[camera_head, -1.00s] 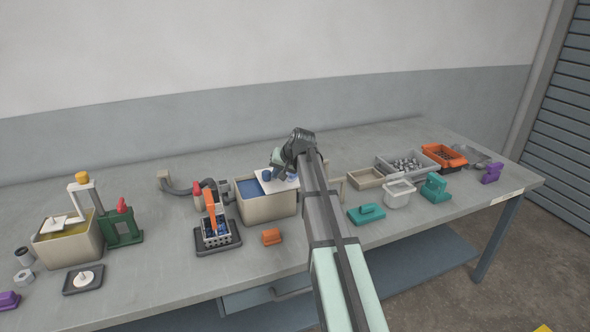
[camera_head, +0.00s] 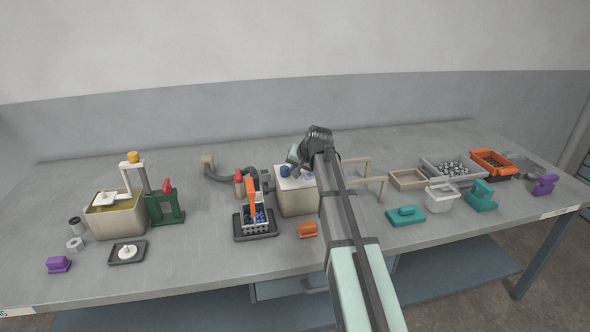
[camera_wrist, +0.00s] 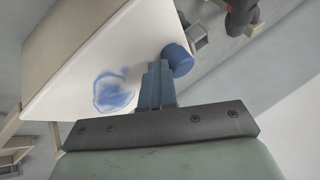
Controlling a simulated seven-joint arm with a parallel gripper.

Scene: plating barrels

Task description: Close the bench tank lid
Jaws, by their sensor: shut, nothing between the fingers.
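The bench tank (camera_head: 296,203) is a beige box near the middle of the bench. Its white lid (camera_head: 304,183) lies across the top, and no liquid shows in it. The lid has a blue knob (camera_head: 285,171) and a blue mark. In the wrist view the lid (camera_wrist: 120,55) fills the upper left, with the knob (camera_wrist: 178,60) right by my fingertips. My gripper (camera_wrist: 158,68) is shut and empty, over the lid beside the knob. I cannot tell whether it touches the knob or lid. My arm hides the tank's right side in the head view.
A basket with an orange handle (camera_head: 256,222) stands close left of the tank, and an orange block (camera_head: 307,230) in front. A grey hose (camera_head: 232,174) lies behind left. An open yellow-liquid tank (camera_head: 117,220) is farther left. Trays and teal pieces (camera_head: 406,215) are to the right.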

